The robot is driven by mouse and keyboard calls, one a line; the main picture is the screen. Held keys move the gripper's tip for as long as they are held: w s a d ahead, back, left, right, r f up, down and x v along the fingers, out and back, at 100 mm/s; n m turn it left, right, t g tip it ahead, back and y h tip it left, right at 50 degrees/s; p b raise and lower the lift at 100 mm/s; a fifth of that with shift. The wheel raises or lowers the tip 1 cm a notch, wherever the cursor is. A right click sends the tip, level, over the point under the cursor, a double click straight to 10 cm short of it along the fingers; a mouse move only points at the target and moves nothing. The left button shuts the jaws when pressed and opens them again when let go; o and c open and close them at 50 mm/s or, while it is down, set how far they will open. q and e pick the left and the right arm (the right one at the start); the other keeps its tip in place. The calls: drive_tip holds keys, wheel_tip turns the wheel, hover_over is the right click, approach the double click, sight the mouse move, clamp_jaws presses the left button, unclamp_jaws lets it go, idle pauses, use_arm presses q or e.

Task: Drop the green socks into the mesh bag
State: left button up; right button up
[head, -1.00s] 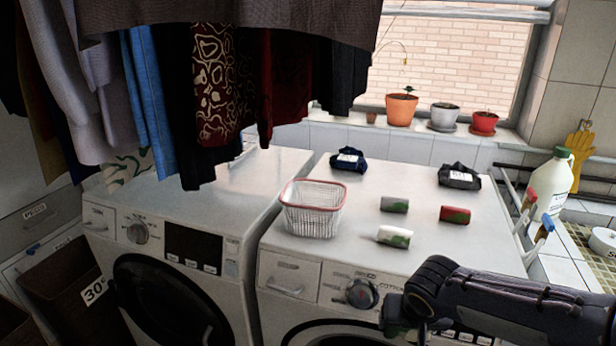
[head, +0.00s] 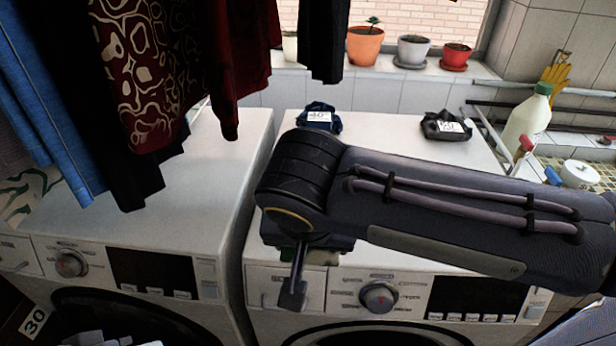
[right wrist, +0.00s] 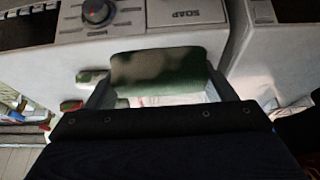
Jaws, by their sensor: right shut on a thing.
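The green socks (right wrist: 160,70), a dark green roll, are clamped between the two fingers of my right gripper (right wrist: 158,82) in the right wrist view. In the head view my right gripper (head: 293,290) hangs over the front of the right machine's top, with a bit of green beside the finger. The mesh bag, white mesh with a red rim in the earlier head view, is hidden behind my right arm now. A pale, pinkish patch (right wrist: 165,100) below the socks in the right wrist view may be part of it. My left gripper is not in view.
A white-and-green roll (right wrist: 88,77) and a red-and-green roll (right wrist: 72,105) lie beside the gripper. A dark blue bundle (head: 320,117) and a black bundle (head: 445,125) sit at the back of the machine. Clothes (head: 150,80) hang at upper left. A bottle (head: 527,120) stands right.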

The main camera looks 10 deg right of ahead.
drive_tip(key=w+d+p, duration=0.1)
drive_tip(key=w, duration=0.3)
drive_tip(key=w+d+f+p, duration=0.1)
drive_tip(key=w, duration=0.3)
drive_tip(key=w+d+p, duration=0.1)
drive_tip(key=w+p, duration=0.1)
drive_tip(key=w, duration=0.2)
drive_tip(key=shift+w+d+f, duration=0.25)
drive_tip(key=shift+w+d, duration=0.05)
drive_tip(key=shift+f+b, duration=0.6)
drive_tip(key=shift+b, duration=0.05)
drive_tip(key=o, duration=1)
drive_tip(key=shift+r, duration=0.15)
